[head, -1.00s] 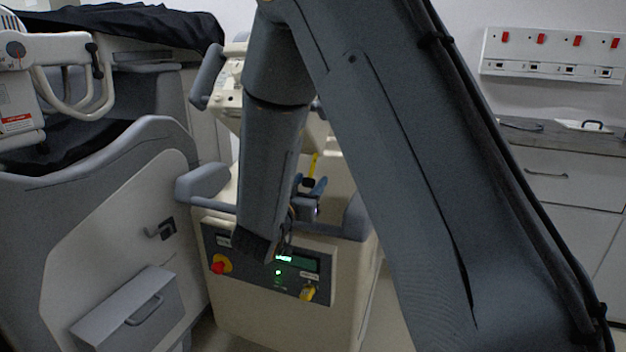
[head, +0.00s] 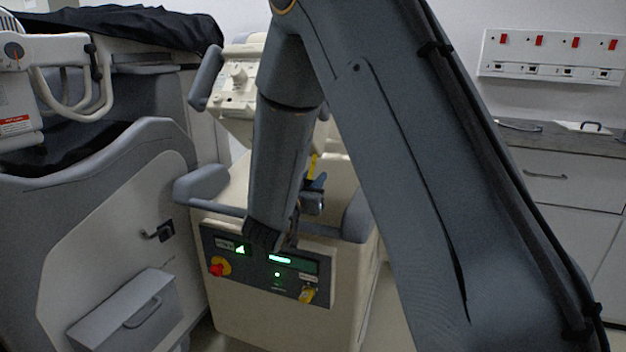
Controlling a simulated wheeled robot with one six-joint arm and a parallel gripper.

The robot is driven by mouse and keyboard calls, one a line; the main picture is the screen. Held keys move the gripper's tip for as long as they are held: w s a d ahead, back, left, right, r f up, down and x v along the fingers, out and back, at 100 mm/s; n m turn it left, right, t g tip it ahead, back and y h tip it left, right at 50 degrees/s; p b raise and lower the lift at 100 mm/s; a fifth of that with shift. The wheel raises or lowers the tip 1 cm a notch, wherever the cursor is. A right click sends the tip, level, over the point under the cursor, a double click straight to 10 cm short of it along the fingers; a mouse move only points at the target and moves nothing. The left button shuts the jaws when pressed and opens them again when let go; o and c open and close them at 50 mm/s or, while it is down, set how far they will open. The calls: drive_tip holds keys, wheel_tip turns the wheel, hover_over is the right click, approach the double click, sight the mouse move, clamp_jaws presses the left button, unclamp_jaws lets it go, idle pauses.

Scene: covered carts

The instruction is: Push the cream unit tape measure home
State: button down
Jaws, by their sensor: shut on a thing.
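The cream unit (head: 270,325) stands in the middle, with grey bumpers and a dark control panel on its front. A thin yellow strip (head: 313,165), which looks like the tape measure, stands upright above the unit's top, just right of my forearm. My gripper (head: 316,184) shows only in part beside the forearm, at the strip's lower end. It is shut on the tape measure as far as I can see. The forearm hides much of the gripper, and the contact is too small to see clearly.
The panel has a red knob (head: 217,268), green lights (head: 279,259) and a yellow key-like part (head: 308,294). A grey cart with a box (head: 125,312) stands close on the left, under a black cover (head: 130,25). Drawers (head: 565,180) stand at the right.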

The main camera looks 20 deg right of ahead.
sight(308, 184)
drive_tip(key=w+r+p, duration=0.1)
drive_tip(key=w+d+r+p, duration=0.1)
drive_tip(key=shift+d+r, duration=0.2)
drive_tip(key=shift+r, duration=0.15)
drive_tip(key=c, duration=1.4)
unclamp_jaws()
drive_tip(key=shift+c, duration=0.2)
drive_tip(key=v, duration=0.8)
